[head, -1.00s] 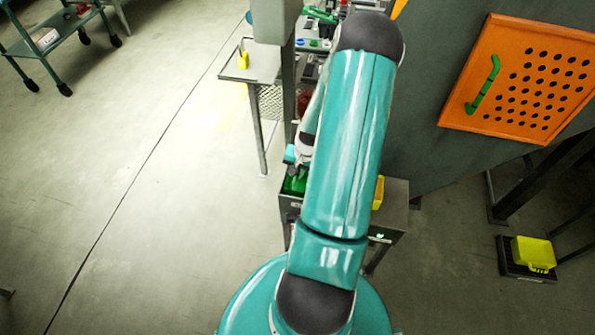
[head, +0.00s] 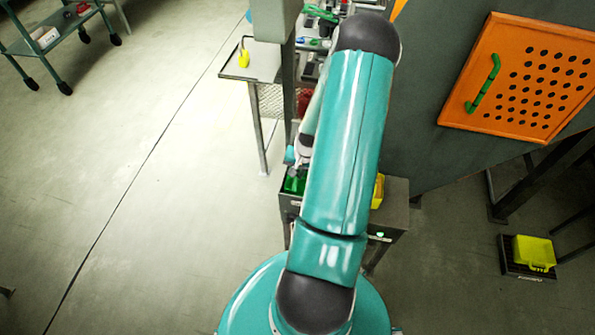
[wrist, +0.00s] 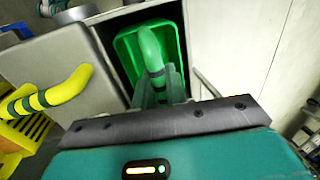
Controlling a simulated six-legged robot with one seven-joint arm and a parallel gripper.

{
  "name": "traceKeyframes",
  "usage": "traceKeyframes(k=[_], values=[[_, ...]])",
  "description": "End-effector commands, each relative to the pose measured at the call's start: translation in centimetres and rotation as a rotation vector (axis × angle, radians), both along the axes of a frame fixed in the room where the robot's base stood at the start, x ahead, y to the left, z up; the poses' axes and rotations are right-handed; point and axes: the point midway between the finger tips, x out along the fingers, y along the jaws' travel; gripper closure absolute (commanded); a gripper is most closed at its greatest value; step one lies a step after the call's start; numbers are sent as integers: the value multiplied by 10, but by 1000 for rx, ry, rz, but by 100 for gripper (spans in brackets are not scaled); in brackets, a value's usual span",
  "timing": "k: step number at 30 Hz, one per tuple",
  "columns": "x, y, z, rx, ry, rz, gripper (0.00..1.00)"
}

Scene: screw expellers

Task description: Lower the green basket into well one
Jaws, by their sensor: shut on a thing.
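The green basket (wrist: 181,48) sits within the dark rectangular opening of a well in a grey metal stand (wrist: 52,55) in the wrist view. Its rim and upright green handle (wrist: 150,48) with dark bands show. My gripper (wrist: 161,85) is shut on the handle, its pale, see-through fingers on either side. The basket's underside is hidden, so I cannot tell whether it touches the well's floor. In the head view the green basket (head: 292,185) shows at the left of the stand, partly behind my arm. No readable well number shows.
A yellow basket (wrist: 15,133) with a striped handle sits beside the well, at left in the wrist view. Open floor (head: 160,210) lies left of the stand.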

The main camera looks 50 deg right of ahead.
Motion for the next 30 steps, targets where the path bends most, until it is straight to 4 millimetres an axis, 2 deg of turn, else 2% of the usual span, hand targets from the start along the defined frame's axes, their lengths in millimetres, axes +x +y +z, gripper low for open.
traceKeyframes(k=[15, 25, 26, 27, 30], values=[[0, 0, -12, 0, 0, 0, 100], [0, 0, -12, -1, 0, 0, 100], [0, 0, -12, 0, 0, 0, 84], [0, 0, -12, 0, 0, 0, 77], [0, 0, -12, 0, 0, 0, 61]])
